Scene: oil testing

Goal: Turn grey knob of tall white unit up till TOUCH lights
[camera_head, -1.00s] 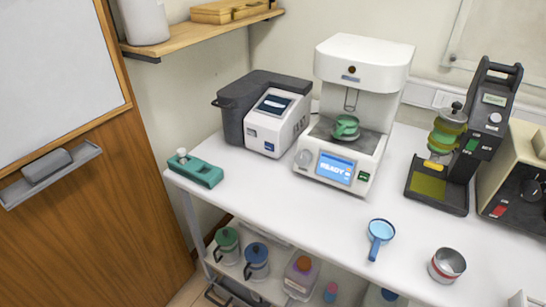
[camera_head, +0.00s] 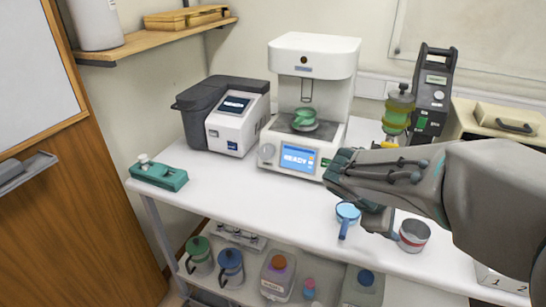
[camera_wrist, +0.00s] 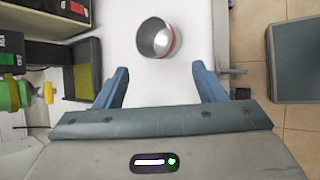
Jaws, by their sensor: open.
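The tall white unit (camera_head: 312,60) stands at the back of the bench in the head view. Its screen (camera_head: 298,158) reads READY, and its round grey knob (camera_head: 267,152) is at the left of the screen. A green cup (camera_head: 305,117) sits on the unit's platform under a hanging wire hook.
A grey and white device (camera_head: 222,115) stands left of the unit. A teal holder (camera_head: 158,176) lies at the left end.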

